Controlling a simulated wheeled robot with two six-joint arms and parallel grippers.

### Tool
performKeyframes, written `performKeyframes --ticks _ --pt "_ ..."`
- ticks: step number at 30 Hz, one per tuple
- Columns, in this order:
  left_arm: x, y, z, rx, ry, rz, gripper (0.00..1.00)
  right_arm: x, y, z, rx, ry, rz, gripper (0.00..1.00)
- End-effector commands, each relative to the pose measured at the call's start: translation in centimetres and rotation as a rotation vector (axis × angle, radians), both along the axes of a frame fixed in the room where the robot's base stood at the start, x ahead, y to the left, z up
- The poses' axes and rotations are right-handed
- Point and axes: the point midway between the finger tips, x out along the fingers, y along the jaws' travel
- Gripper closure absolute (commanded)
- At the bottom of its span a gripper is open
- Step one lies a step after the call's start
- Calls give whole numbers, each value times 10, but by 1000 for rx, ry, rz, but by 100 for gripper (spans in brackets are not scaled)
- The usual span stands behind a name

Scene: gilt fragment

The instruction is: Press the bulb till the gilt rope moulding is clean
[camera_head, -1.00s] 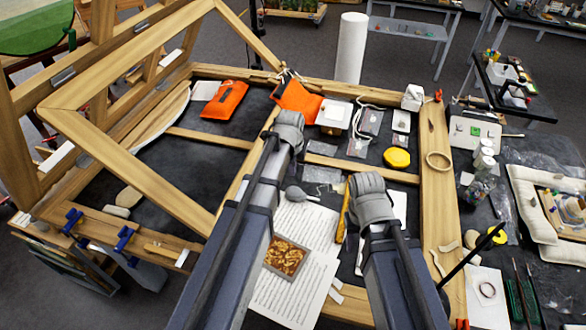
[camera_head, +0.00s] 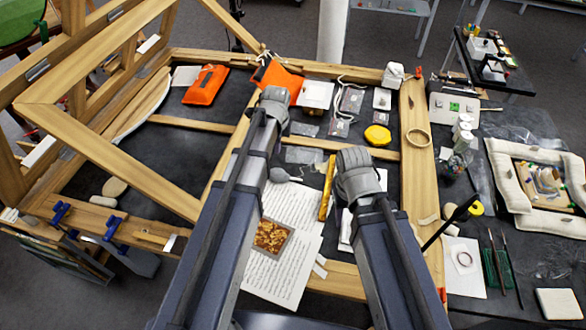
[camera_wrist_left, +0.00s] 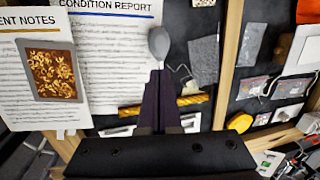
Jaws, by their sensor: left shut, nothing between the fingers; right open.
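The grey bulb (camera_head: 280,175) lies at the edge of the printed sheets, just right of my left arm; it also shows in the left wrist view (camera_wrist_left: 158,42). The gilt rope moulding (camera_head: 327,187) is a thin golden rod beside the sheets, partly covered by my left fingers in the wrist view (camera_wrist_left: 192,100). My left gripper (camera_wrist_left: 160,74) is shut and empty, its tips pointing at the bulb; whether they touch it I cannot tell. In the head view its fingers are hidden behind the arm. My right gripper (camera_head: 355,165) is open, right of the moulding; its fingertips are not clear.
A framed gilt fragment (camera_head: 272,236) lies on the printed sheets (camera_head: 285,270). A wooden frame (camera_head: 415,180) with crossbars surrounds the dark work surface. An orange pouch (camera_head: 205,84), a yellow disc (camera_head: 377,136) and a white cushioned frame (camera_head: 510,190) lie around it.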

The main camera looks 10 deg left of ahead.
Motion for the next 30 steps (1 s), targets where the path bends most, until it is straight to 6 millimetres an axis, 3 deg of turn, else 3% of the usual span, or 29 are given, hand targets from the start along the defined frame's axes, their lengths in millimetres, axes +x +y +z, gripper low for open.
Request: performKeyframes --ticks 14,30 --pt "1 0 -11 -1 0 0 100 0 0 -11 0 0 2 50" --pt "12 5 -79 -1 0 1 100 0 0 -79 -1 0 7 50"
